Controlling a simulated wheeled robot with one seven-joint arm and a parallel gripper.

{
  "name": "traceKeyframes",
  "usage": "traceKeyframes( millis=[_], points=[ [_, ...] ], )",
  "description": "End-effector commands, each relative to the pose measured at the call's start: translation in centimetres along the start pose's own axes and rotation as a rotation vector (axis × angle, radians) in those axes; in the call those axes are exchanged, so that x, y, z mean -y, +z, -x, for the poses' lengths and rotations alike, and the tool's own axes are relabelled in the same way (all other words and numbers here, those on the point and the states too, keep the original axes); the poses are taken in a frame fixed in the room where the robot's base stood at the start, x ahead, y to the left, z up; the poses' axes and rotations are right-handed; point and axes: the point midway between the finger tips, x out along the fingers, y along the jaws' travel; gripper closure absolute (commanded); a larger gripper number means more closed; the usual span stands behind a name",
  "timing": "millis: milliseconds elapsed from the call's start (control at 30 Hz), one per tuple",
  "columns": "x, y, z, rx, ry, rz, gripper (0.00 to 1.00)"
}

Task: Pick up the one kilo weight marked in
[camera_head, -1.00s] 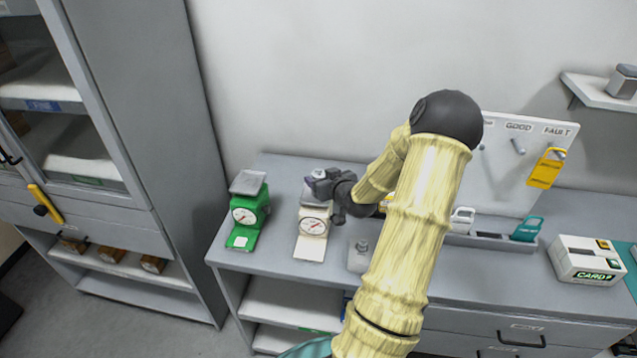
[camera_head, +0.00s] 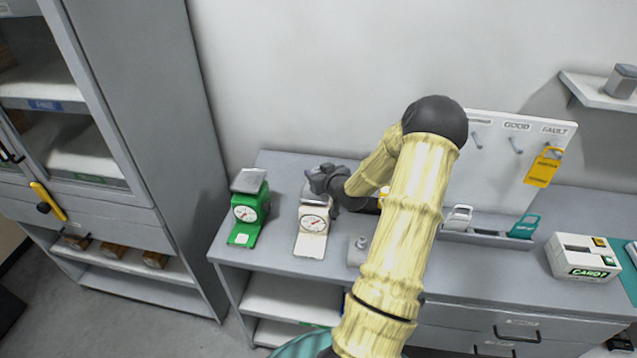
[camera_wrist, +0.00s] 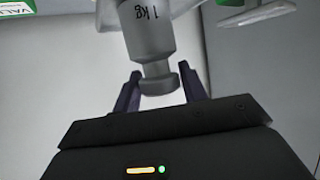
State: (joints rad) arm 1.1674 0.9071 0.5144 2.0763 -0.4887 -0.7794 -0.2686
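The weight (camera_wrist: 150,38), a grey metal cylinder with a neck and knob, shows in the wrist view with "1 kg" printed upside down. My gripper (camera_wrist: 160,88) has its two dark fingers apart, one on each side of the knob; I see no clear grip on it. In the head view my gripper (camera_head: 318,180) is over the pan of the white dial scale (camera_head: 312,222) and hides most of what is there. A pale surface shows behind the weight in the wrist view.
A green dial scale (camera_head: 247,212) stands to the left. A small grey block with a metal knob (camera_head: 358,252) sits right of the white scale, close to my arm. A peg board with a yellow tag (camera_head: 543,168) and a white card box (camera_head: 583,258) are at the right.

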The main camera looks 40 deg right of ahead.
Motion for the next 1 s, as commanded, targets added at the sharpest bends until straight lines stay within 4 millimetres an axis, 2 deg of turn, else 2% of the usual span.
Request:
traceKeyframes(
  millis=[33,200,667,867,1000],
  points=[
    [0.0,0.0,0.0,0.0,0.0,0.0,0.68],
    [0.0,0.0,0.0,0.0,0.0,0.0,1.0],
    [0.0,-0.5,0.1,-0.005,0.001,0.003,1.0],
    [0.0,-1.9,0.7,-0.007,0.001,0.005,1.0],
    [0.0,-3.7,1.4,-0.009,0.001,0.007,1.0]
  ],
)
